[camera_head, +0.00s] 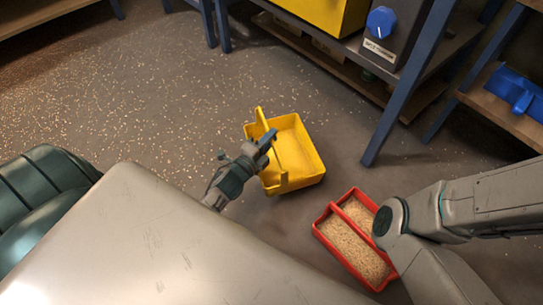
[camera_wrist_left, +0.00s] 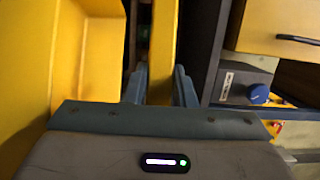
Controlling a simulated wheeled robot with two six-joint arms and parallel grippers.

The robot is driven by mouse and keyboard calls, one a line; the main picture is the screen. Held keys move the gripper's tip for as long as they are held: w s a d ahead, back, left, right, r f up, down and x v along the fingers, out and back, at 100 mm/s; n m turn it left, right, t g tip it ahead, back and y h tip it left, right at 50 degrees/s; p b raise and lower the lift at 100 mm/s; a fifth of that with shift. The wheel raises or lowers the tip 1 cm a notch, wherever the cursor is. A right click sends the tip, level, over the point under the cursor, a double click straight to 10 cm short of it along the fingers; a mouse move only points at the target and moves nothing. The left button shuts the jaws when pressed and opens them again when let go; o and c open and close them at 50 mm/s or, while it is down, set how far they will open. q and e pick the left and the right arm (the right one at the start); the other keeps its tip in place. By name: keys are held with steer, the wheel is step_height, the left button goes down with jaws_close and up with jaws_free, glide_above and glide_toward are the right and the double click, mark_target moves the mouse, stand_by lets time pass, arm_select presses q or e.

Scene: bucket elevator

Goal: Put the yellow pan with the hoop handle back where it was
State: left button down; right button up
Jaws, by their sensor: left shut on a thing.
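The yellow pan (camera_head: 307,160) is a square open tray with a hoop handle (camera_head: 263,125) across it, in the middle of the head view over the grey floor. I cannot tell whether it touches the floor. My left gripper (camera_head: 266,143) is shut on the handle. In the left wrist view the handle bar (camera_wrist_left: 164,40) runs between the fingers of the left gripper (camera_wrist_left: 160,88), and the pan's yellow wall (camera_wrist_left: 80,50) fills the left side. My right arm comes in at the lower right of the head view; its gripper is out of view.
A red pan (camera_head: 327,237) of grain with a centre bar stands at the lower right, near my right arm. A blue-legged bench (camera_head: 405,95) with a yellow machine (camera_head: 325,12) and blue knob (camera_head: 381,22) stands behind. A blue item (camera_head: 517,92) lies on a right shelf. Grain litters the open floor at left.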

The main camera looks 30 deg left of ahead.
arm_select(q)
step_height(320, 180, down, 6)
steer(key=b, duration=0.3)
steer(key=shift+b, duration=0.35)
steer(key=shift+r, duration=0.15)
steer(key=c, duration=1.6)
jaws_free()
steer(key=shift+f, duration=0.25)
steer(key=shift+c, duration=0.2)
steer(key=o, duration=0.4)
steer(key=shift+r, duration=0.1)
steer(key=shift+o, duration=0.2)
